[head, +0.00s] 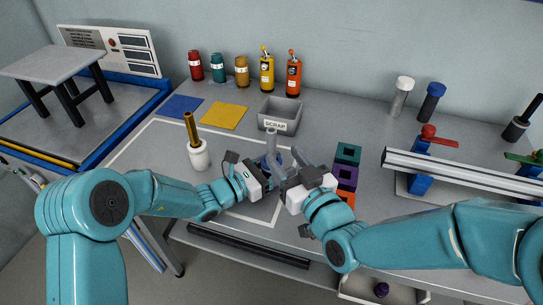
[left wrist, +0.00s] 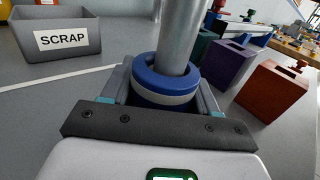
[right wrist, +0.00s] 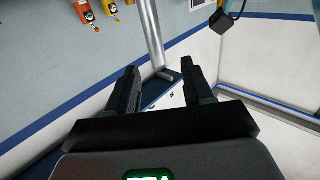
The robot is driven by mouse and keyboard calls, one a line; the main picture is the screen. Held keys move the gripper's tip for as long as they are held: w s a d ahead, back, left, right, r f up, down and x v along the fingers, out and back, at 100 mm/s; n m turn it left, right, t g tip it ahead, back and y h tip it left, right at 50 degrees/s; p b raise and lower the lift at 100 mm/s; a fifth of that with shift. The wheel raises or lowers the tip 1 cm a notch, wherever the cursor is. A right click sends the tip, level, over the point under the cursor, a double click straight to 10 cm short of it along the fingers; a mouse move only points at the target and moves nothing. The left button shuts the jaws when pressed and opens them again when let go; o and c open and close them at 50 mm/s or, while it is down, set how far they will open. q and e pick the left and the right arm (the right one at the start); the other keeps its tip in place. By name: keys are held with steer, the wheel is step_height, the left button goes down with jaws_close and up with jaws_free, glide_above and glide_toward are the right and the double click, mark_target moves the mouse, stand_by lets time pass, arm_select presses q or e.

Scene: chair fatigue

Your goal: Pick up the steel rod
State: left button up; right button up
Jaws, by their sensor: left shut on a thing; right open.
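The steel rod (head: 271,141) stands upright in a blue holder (left wrist: 163,80) with a grey band on the grey bench. My left gripper (head: 268,180) is shut on the blue holder, with a finger on each side in the left wrist view. The rod (left wrist: 181,35) rises out of the holder there, and its top is out of frame. My right gripper (head: 287,165) is open and empty, just right of the rod. In the right wrist view the rod (right wrist: 153,35) shows beyond and between the spread fingers (right wrist: 160,88). I cannot tell whether they touch it.
A grey SCRAP bin (head: 280,116) stands behind the rod. A white holder with a brass-coloured rod (head: 198,153) is at left. Dark green, purple and orange blocks (head: 345,172) stand close right of my grippers. A long metal tube (head: 460,172) lies across blue supports at right.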

mark_target(274, 140)
steer(key=x, duration=0.8)
steer(key=shift+w+d, duration=0.2)
jaws_close()
